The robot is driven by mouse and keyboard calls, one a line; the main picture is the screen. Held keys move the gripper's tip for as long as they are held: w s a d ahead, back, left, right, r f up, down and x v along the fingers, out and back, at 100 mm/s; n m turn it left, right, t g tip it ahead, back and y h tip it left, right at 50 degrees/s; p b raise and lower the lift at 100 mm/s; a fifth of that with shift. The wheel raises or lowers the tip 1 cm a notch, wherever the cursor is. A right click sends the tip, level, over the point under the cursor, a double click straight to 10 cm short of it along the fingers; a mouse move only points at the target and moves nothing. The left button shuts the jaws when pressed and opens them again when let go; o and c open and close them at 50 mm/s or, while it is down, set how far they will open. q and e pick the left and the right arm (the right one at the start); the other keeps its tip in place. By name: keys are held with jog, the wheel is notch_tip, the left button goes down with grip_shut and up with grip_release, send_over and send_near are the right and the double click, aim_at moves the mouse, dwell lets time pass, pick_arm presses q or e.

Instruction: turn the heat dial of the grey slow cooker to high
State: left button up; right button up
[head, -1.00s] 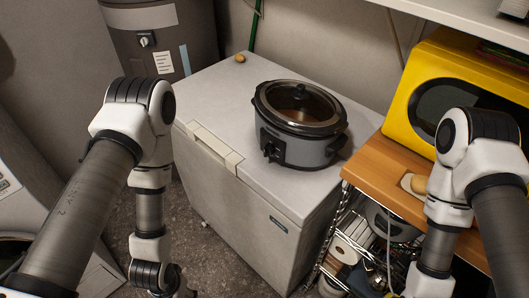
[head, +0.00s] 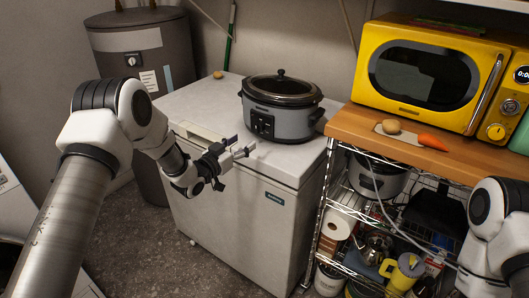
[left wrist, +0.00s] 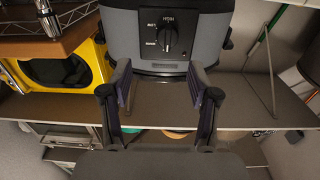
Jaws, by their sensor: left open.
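The grey slow cooker (head: 288,121) stands upright on the white chest freezer, with its dark lid on. Its black heat dial (head: 264,125) is on the front panel. In the left wrist view the dial (left wrist: 167,38) shows near the top, with small labels around it too blurred to read surely, so I cannot tell its setting. My left gripper (head: 241,147) is open and empty, in front of and below the dial, apart from it. In the left wrist view its fingers (left wrist: 158,76) are spread below the dial. My right gripper is out of view.
The freezer top (head: 195,99) is mostly clear, with a small potato-like item (head: 218,75) at the back. To the right, a wooden-topped wire rack (head: 345,120) holds a yellow microwave (head: 430,75), a carrot (head: 433,141) and lower clutter. A grey tank (head: 140,50) stands behind left.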

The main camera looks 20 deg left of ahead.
aim_at(256, 129)
pick_arm(q)
jog(key=x, duration=0.3)
jog(key=a+x, duration=0.1)
jog(key=x, duration=0.5)
jog(key=shift+w+a+f+p, duration=0.1)
jog(key=shift+w+p, duration=0.2)
jog(key=shift+p, duration=0.05)
jog(key=shift+s, duration=0.2)
